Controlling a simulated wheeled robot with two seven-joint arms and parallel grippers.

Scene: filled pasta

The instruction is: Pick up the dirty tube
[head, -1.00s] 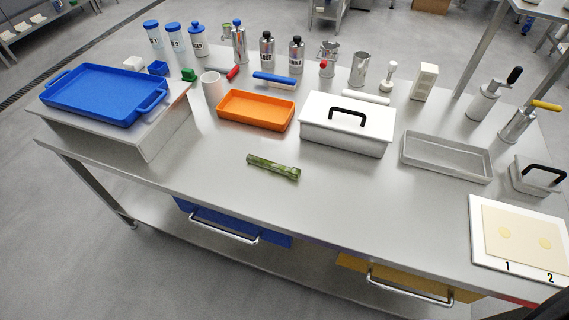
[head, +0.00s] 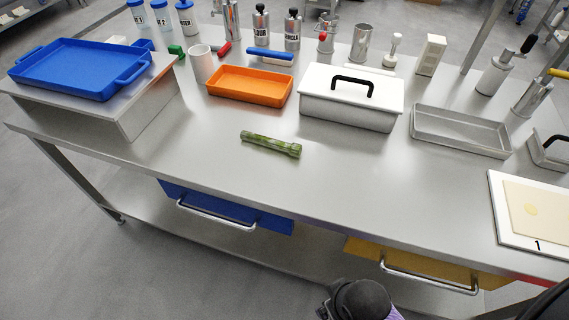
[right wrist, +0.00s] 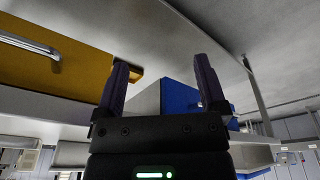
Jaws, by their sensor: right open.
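The dirty tube (head: 270,144) is green with darker mottled patches. In the head view it lies on its side on the bare steel table (head: 215,155), in front of the orange tray. My right gripper (right wrist: 160,64) is open in the right wrist view, with nothing between its fingers. Drawers show beyond it there; the tube does not. A dark part of my own arm shows at the bottom of the head view, below the table's front edge and apart from the tube. My left gripper is out of view.
Behind the tube stand the orange tray (head: 248,87) and a white lidded box (head: 345,112). A blue tray (head: 75,72) sits on a raised stand at left. A grey tray (head: 460,133) and numbered board (head: 497,215) lie at right. Blue (head: 255,222) and yellow (head: 425,272) drawers hang below.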

